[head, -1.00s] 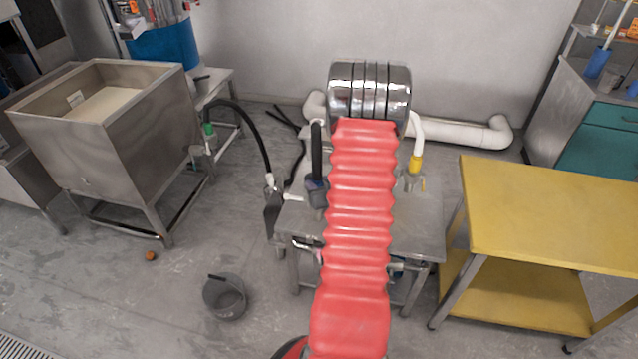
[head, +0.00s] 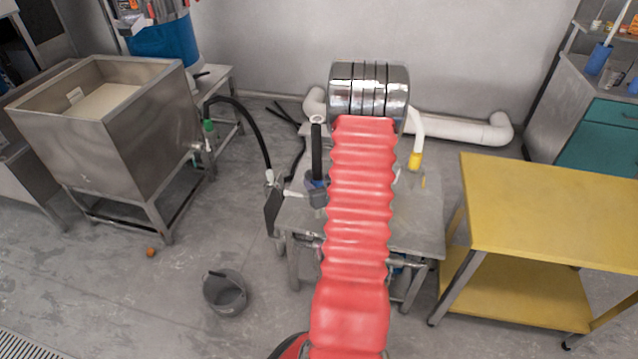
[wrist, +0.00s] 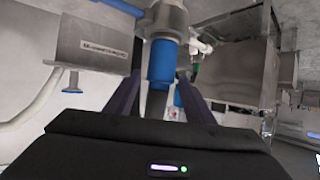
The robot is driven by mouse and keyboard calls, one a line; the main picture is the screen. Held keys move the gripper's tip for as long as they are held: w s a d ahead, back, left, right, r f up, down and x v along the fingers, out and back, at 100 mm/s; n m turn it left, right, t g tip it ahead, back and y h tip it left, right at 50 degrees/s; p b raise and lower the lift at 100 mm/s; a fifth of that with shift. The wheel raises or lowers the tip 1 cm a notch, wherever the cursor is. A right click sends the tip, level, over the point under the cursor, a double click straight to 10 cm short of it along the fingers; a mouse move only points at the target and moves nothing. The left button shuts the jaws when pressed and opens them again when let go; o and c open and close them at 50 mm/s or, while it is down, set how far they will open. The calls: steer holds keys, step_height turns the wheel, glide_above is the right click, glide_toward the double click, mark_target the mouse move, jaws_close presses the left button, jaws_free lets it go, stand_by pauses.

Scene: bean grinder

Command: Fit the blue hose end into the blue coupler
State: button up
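My gripper (wrist: 160,82) shows in the wrist view with two dark fingers standing apart. I cannot tell for sure which blue part is the hose end and which the coupler.
A metal table (head: 418,225) stands under my arm, with a yellow-ended white hose (head: 415,150) on its right. A yellow table (head: 550,210) is at right, a steel tank (head: 140,150) at left. A bucket (head: 225,293) stands on the floor. The wrist view shows a blue-rimmed fitting (wrist: 72,91).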

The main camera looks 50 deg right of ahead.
steer(key=shift+o, duration=0.6)
steer(key=shift+f, duration=0.1)
steer(key=shift+s+a, duration=0.1)
steer(key=v, duration=1.3)
steer(key=shift+s+r, duration=0.25)
steer(key=shift+a, duration=0.1)
